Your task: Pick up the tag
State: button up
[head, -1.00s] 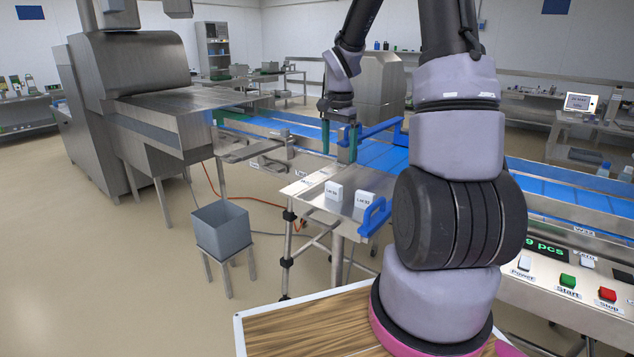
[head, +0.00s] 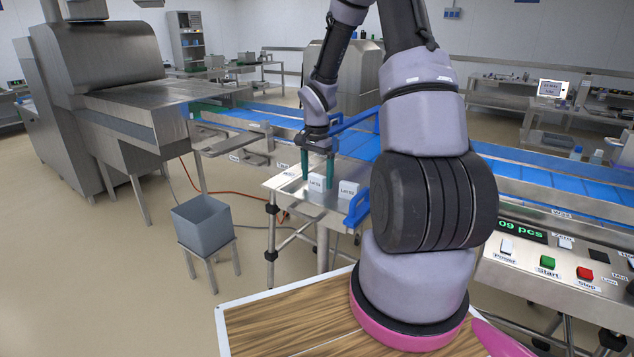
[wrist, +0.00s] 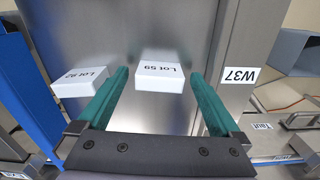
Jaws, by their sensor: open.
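Two small white tags lie on a steel side table (head: 283,182). In the wrist view the tag marked "Lot 59" (wrist: 160,78) is ahead of and between my gripper's (wrist: 161,76) teal fingers, apparently untouched. A second tag (wrist: 78,84), whose lettering reads like "Lot 92", lies just outside the left finger. In the head view the left tag (head: 316,184) is between the fingertips of my gripper (head: 318,181), and the other tag (head: 348,190) is to its right. My gripper is open and empty, pointing down. The exact gap above the table is unclear.
A blue handle-like part (head: 357,209) stands at the table's right edge, close to the second tag. A blue conveyor (head: 270,118) runs behind the table. A grey bin (head: 203,227) on a stand is to the left. A control panel (head: 560,262) is at right.

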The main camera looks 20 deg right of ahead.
jog(key=shift+f, duration=0.25)
jog(key=c, duration=1.4)
jog(key=shift+r, duration=0.1)
